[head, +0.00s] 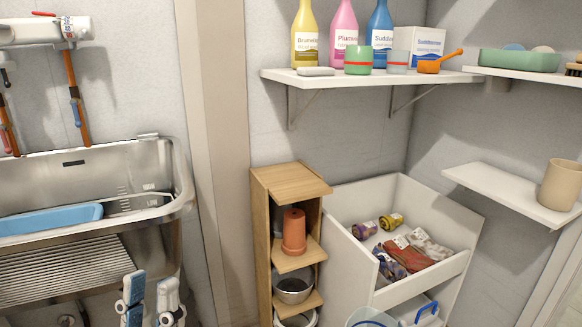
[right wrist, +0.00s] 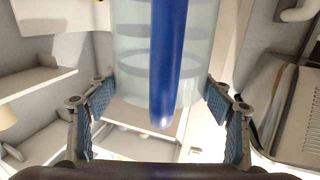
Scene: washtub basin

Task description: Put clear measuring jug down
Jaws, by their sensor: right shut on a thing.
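The clear measuring jug (right wrist: 190,60) fills the upper middle of the right wrist view, with its long blue handle (right wrist: 166,60) facing the camera. My right gripper (right wrist: 157,105) has its blue-padded fingers on either side of the jug and is shut on it. In the head view, a clear rounded rim with a blue edge, which looks like the jug (head: 370,318), shows at the bottom edge; the rest is cut off. My left gripper (head: 150,298) is open and empty in front of the basin, its two fingers apart.
The metal washtub basin (head: 165,205) holds a blue tray (head: 50,222). A wooden shelf unit (head: 262,235) holds a terracotta pot and bowls. A white bin (head: 345,260) holds several rolled items. The upper shelf (head: 370,78) is crowded. The right shelf (head: 500,187) has free room left of a beige cup (head: 560,185).

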